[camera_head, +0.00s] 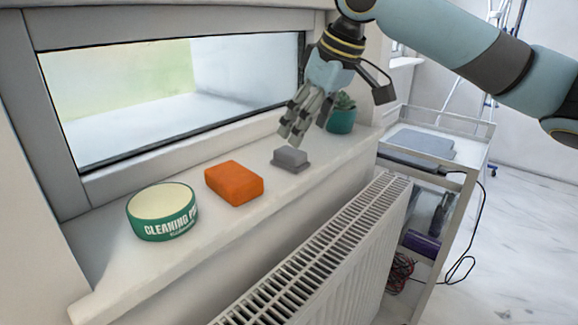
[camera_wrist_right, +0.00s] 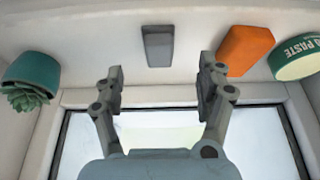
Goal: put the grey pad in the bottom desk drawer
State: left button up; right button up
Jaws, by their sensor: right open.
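The grey pad (camera_head: 291,158) is a small stepped block lying on the white window sill in the head view. It also shows in the right wrist view (camera_wrist_right: 158,46), beyond the fingertips and between their lines. My right gripper (camera_head: 293,133) is just above the pad in the head view, pointing down, apart from it. In the right wrist view its two fingers (camera_wrist_right: 160,75) are spread with nothing between them. My left gripper is not in view. No desk or drawer shows.
An orange block (camera_head: 234,183) and a green cleaning paste tin (camera_head: 162,211) stand left of the pad on the sill (camera_head: 215,236). A potted succulent (camera_head: 341,117) stands to its right. A radiator (camera_head: 325,255) is below; a metal trolley (camera_head: 466,160) stands at right.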

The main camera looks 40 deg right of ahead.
aim_at(296, 153)
jog(key=shift+x, duration=0.9)
jog(key=b+x, duration=0.1)
jog(key=x, duration=0.4)
jog(key=shift+d+b, duration=0.1)
jog(key=shift+b, duration=0.2)
jog(key=shift+s, duration=0.1)
jog(key=c, duration=1.2)
jog(key=shift+r, duration=0.1)
